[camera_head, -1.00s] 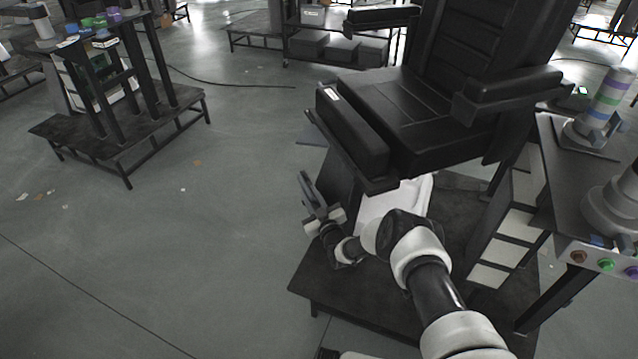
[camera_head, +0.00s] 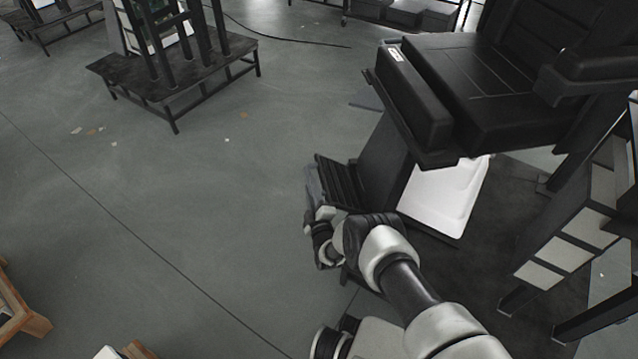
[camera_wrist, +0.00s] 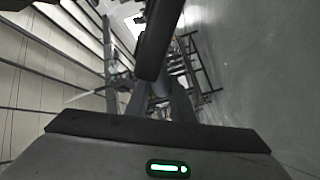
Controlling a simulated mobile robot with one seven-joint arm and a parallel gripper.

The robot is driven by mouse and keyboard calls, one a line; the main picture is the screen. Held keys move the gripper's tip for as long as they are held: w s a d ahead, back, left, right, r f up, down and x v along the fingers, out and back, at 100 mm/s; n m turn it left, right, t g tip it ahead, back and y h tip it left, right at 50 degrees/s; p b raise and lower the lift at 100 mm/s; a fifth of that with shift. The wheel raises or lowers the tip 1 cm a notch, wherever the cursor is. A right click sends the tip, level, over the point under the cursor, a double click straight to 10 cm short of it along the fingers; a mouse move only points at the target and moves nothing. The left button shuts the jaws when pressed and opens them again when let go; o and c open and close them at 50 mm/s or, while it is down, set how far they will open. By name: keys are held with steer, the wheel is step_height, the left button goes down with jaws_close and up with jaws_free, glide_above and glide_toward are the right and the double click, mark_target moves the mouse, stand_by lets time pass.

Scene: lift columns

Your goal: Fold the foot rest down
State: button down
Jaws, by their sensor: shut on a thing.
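The black chair (camera_head: 500,95) stands on a dark platform, with a dark leg panel (camera_head: 385,165) sloping down from its seat front. The foot rest (camera_head: 341,183), a ribbed black plate, juts out to the left near the panel's lower end and is tilted. My gripper (camera_head: 314,198) is at the foot rest's outer left edge, shut on it; its fingertips are small and partly hidden in the head view. In the wrist view a ribbed surface (camera_wrist: 60,70) fills the left side, and a dark bar stands in the middle.
A dark rack with pale drawers (camera_head: 570,240) stands at the right. Open grey floor (camera_head: 200,220) lies to the left. Wooden pieces (camera_head: 20,310) show at the lower left.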

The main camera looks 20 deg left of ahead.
steer(key=shift+s+a+f+n, duration=0.1)
steer(key=shift+f+n, duration=0.1)
steer(key=shift+f, duration=0.3)
steer(key=shift+s+a+f+n, duration=0.1)
steer(key=shift+f+n, duration=0.1)
steer(key=shift+f, duration=0.3)
steer(key=shift+d, duration=0.1)
steer(key=c, duration=1.6)
jaws_free()
steer(key=shift+c, duration=0.2)
steer(key=shift+r, duration=0.15)
